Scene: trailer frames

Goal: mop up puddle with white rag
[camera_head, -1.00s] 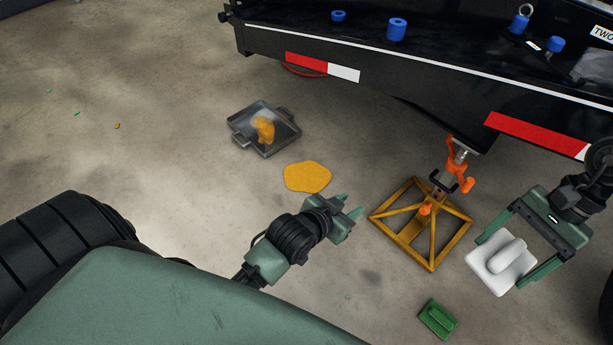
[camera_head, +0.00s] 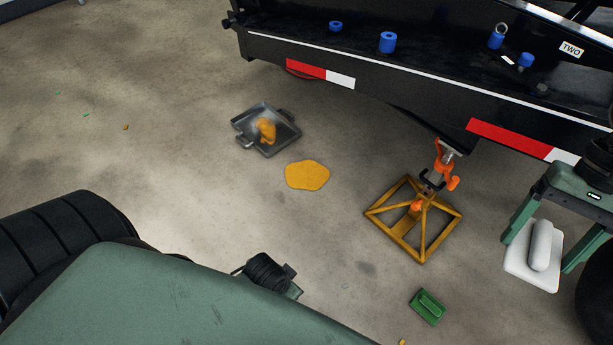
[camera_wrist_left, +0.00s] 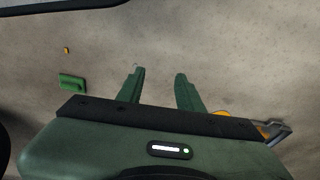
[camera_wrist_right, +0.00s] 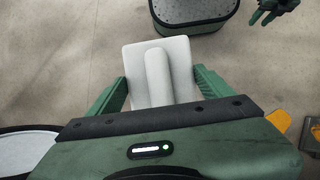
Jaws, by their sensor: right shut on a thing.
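The puddle (camera_head: 307,175) is a flat yellow-orange patch on the concrete floor, in the middle of the head view. The white rag (camera_head: 541,246) is a white pad with a raised rounded ridge. My right gripper (camera_head: 542,250) is shut on the rag at the right of the head view, well away from the puddle. The right wrist view shows the rag (camera_wrist_right: 158,65) between both fingers. My left gripper (camera_wrist_left: 160,73) is open and empty in the left wrist view; its fingers are hidden in the head view.
A grey metal tray (camera_head: 246,128) with an orange lump stands just beyond the puddle. A yellow jack stand (camera_head: 432,244) with an orange top stands between puddle and rag, under the black trailer (camera_head: 420,85). A green block (camera_head: 427,307) lies nearer me. The floor left of the puddle is mostly clear.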

